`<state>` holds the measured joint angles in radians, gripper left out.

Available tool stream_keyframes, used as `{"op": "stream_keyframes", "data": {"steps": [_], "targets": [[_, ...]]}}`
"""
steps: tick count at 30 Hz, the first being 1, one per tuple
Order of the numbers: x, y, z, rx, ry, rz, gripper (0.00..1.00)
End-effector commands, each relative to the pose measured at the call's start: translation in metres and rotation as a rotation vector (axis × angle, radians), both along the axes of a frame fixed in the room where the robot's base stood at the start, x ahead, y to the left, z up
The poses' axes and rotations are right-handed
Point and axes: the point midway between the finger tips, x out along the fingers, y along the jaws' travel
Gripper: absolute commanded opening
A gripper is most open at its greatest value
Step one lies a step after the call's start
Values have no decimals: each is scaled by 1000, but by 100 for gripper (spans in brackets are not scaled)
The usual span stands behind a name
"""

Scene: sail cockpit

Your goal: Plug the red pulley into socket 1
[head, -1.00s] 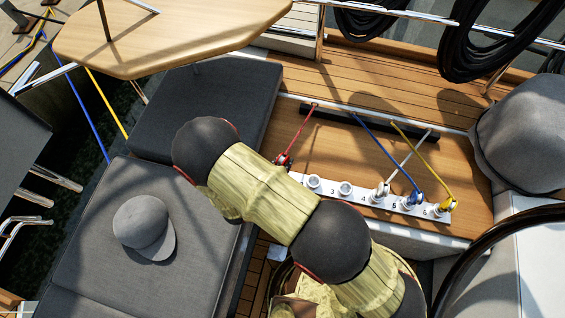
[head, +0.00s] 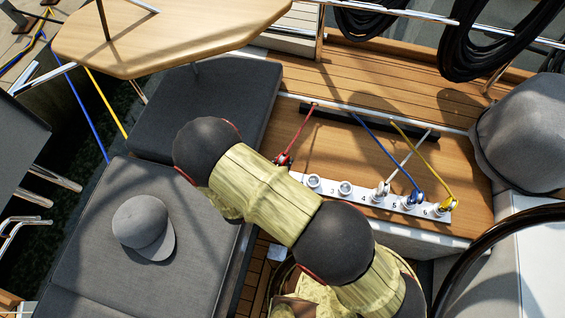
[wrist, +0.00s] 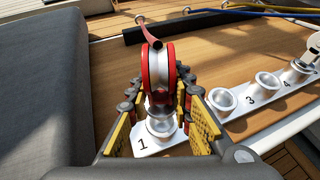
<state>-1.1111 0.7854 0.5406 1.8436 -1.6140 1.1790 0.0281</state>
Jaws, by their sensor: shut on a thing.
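The red pulley (wrist: 164,62) stands upright between the fingers of my gripper (wrist: 161,100) in the wrist view. The gripper is shut on it. Socket 1 (wrist: 160,129), a white ring on the white strip marked 1, is directly below the pulley's lower end. The pulley's base lines up with the socket mouth; whether it is seated inside I cannot tell. In the head view the red pulley (head: 283,160) shows past my arm, with its red line running up to the dark rail. My arm hides socket 1 and most of the gripper there.
Sockets 2 (head: 313,182) and 3 (head: 345,189) are empty. A white pulley (head: 382,190), a blue pulley (head: 415,198) and a yellow pulley (head: 447,204) stand at sockets 4, 5 and 6. A grey cushion (wrist: 45,90) rises close left of the gripper.

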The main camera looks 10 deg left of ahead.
Motion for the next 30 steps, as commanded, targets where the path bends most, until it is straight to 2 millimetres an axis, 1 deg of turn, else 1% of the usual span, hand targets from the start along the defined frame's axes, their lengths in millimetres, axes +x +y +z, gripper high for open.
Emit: {"op": "stream_keyframes", "data": {"steps": [7, 30], "targets": [[0, 0, -1, 0, -1, 0, 0], [0, 0, -19, 0, -1, 0, 0]]}}
